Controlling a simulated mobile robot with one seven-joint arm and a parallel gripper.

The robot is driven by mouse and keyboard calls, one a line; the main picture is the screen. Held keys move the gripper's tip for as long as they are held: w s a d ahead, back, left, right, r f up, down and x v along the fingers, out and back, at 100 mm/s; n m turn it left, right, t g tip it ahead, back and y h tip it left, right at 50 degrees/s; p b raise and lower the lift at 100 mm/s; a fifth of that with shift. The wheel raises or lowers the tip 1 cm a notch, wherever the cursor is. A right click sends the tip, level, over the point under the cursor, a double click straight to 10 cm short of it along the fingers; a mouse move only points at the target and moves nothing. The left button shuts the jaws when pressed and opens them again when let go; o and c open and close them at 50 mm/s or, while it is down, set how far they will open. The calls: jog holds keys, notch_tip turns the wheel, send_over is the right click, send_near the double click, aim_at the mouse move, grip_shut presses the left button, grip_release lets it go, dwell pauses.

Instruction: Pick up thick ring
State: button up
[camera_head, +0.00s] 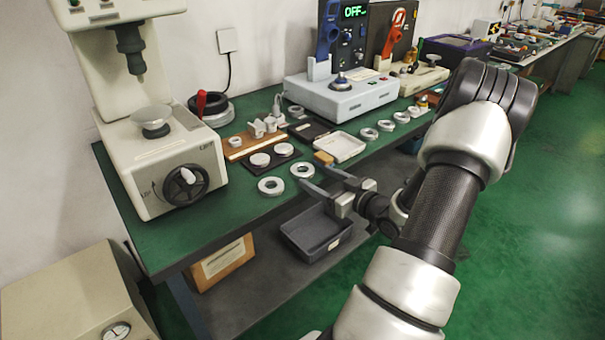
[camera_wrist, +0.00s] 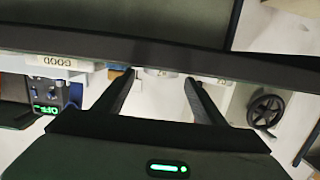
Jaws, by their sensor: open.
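Two metal rings lie near the front edge of the green bench: one on the left (camera_head: 271,186) and one on the right (camera_head: 302,170). Several more rings, including this one (camera_head: 369,134), lie in a row to the right of the white tray. I cannot tell which ring is the thick one. My gripper (camera_head: 318,178) is open, with its fingers pointing left at the bench's front edge, close to the right-hand front ring. In the wrist view my gripper (camera_wrist: 160,78) shows two spread fingers, with a small pale thing partly visible beyond the tips.
A white press (camera_head: 150,150) stands at the left, its handwheel (camera_wrist: 265,110) showing in the wrist view. A white tray (camera_head: 342,147) and dark plate with pale discs (camera_head: 272,157) lie behind the front rings. A grey bin (camera_head: 315,230) sits below the bench edge.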

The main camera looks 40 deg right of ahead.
aim_at(301, 168)
jog(key=shift+w+a+f+b, duration=0.1)
jog(key=shift+w+b, duration=0.15)
jog(key=shift+w, duration=0.65)
jog(key=shift+w+a+r+b, duration=0.1)
jog(key=shift+w+a+b, duration=0.1)
jog(key=shift+w, duration=0.65)
jog(key=shift+w+a+f+b, duration=0.1)
jog(key=shift+w+b, duration=0.15)
jog(key=shift+w, duration=0.65)
jog(key=c, duration=1.1)
